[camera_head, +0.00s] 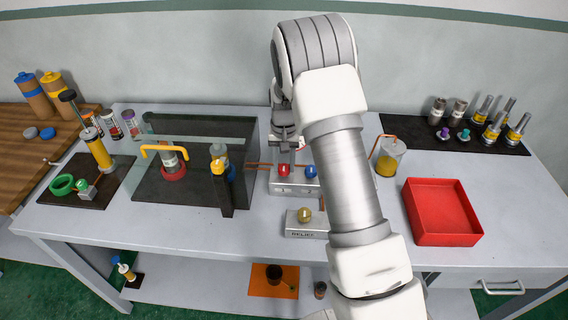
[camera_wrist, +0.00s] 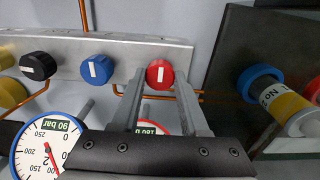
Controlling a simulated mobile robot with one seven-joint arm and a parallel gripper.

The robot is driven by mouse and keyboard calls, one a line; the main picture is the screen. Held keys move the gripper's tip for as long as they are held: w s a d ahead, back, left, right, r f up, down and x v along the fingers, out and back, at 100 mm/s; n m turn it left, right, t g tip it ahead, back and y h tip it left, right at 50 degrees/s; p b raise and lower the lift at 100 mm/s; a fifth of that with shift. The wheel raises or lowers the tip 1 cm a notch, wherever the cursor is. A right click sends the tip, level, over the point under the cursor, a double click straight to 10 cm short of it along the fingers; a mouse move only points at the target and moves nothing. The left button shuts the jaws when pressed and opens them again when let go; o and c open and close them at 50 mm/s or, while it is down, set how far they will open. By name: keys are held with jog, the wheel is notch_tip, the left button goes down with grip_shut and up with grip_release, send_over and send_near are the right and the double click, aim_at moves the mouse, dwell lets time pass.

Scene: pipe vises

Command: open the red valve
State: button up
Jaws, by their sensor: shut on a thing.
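The red valve (camera_head: 284,170) is a round knob on a grey valve block (camera_head: 290,187), left of the blue valve (camera_head: 311,171). In the wrist view the red valve (camera_wrist: 159,74) shows its white mark running up and down. My gripper (camera_wrist: 161,88) has one finger on each side of the red valve and is shut on it. In the wrist view, the blue valve (camera_wrist: 97,70) and a black knob (camera_wrist: 38,66) are left of it. In the head view my arm hides the block's right part.
A yellow knob sits on the RELIEF block (camera_head: 306,234) in front. A gauge reading 90 bar (camera_wrist: 48,145) shows in the wrist view; another is partly hidden behind my gripper. A clear panel (camera_head: 190,130) stands left, and a red tray (camera_head: 443,236) lies right.

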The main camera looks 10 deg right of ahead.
grip_shut()
jog(key=shift+n, duration=0.3)
jog(key=n+b, duration=0.1)
jog(key=n, duration=0.2)
jog(key=shift+n+b, duration=0.3)
jog(key=shift+b, duration=0.1)
jog(key=n, duration=0.3)
jog(key=shift+n+b, duration=0.3)
jog(key=shift+b, duration=0.1)
jog(key=n, duration=0.8)
jog(key=shift+n, duration=0.3)
